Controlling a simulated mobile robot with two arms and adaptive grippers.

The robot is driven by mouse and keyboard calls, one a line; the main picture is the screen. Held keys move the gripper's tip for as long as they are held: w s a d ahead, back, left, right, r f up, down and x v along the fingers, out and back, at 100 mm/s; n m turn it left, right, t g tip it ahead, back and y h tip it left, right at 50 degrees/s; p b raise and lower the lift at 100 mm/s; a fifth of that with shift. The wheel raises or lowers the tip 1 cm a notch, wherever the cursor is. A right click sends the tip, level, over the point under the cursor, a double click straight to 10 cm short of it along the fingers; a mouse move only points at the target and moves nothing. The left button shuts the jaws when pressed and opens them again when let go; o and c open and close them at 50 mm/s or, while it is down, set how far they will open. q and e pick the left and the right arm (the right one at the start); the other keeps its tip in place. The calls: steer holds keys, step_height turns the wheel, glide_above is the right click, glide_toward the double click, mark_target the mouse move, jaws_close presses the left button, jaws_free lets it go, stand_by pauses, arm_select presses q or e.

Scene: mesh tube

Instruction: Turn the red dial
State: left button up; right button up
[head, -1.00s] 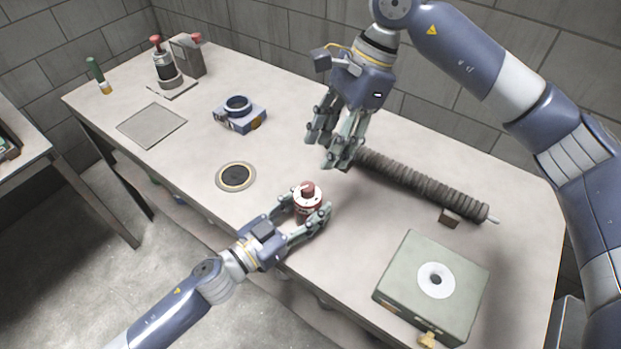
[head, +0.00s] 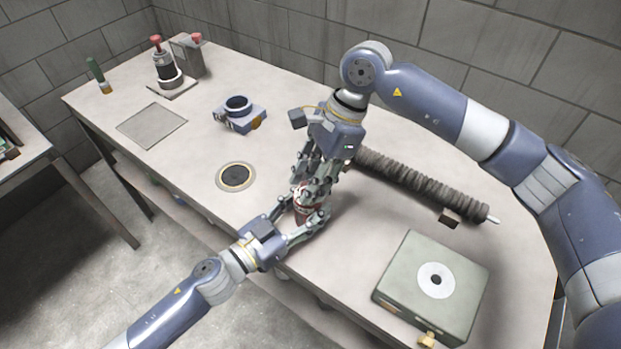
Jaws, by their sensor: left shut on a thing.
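A small red and white device (head: 304,211) stands upright near the front edge of the table. My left gripper (head: 307,208) is shut on its body, with one finger on each side. My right gripper (head: 313,189) points down from above, its fingers at the top of the device. The red dial on top is mostly hidden by these fingers. I cannot tell if they touch it or how far they are closed.
A dark ribbed tube (head: 420,183) lies behind on the right. A green-grey box (head: 408,262) with a white ring stands at the front right. A round black-centred disc (head: 236,176) and a blue-grey device (head: 240,117) are to the left. The table (head: 205,205) is clear between them.

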jaws_close()
steer(key=shift+m, duration=0.3)
steer(key=m+t, duration=0.2)
steer(key=m, duration=0.3)
steer(key=shift+s, duration=0.15)
steer(key=m+t, duration=0.1)
steer(key=m, duration=0.2)
steer(key=m+t, duration=0.1)
steer(key=m, duration=0.2)
steer(key=shift+s+h, duration=0.15)
steer(key=shift+h, duration=0.15)
steer(key=shift+m, duration=0.3)
steer(key=o, duration=0.6)
jaws_free()
